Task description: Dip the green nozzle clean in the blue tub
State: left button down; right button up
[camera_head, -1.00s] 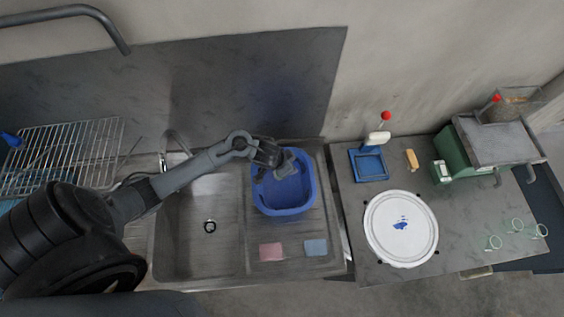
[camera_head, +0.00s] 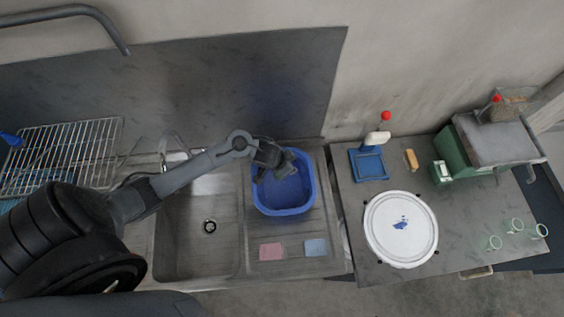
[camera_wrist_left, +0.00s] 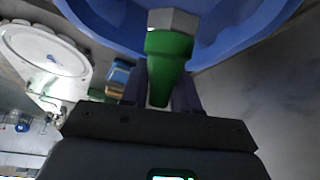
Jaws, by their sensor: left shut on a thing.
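The blue tub (camera_head: 285,203) stands on the drainboard right of the sink basin. My left gripper (camera_head: 283,167) reaches in from the left over the tub's back left part. In the left wrist view my left gripper (camera_wrist_left: 160,92) is shut on the green nozzle (camera_wrist_left: 170,46), which has a grey hexagonal metal end pointing away from the jaws. The blue tub (camera_wrist_left: 230,42) lies beyond that end. I cannot tell whether the nozzle touches any liquid. In the head view the nozzle is hidden by the gripper. My right gripper is not in view.
A pink cloth (camera_head: 271,252) and a blue cloth (camera_head: 316,247) lie in front of the tub. The sink basin (camera_head: 190,245) is left of it. A white round lid (camera_head: 385,240), a blue tray (camera_head: 371,178) and a green machine (camera_head: 456,158) are on the right bench.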

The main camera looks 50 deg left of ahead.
pick_arm(q)
jog(key=shift+r, duration=0.1)
dwell(0.4)
jog(key=shift+r, duration=1.95)
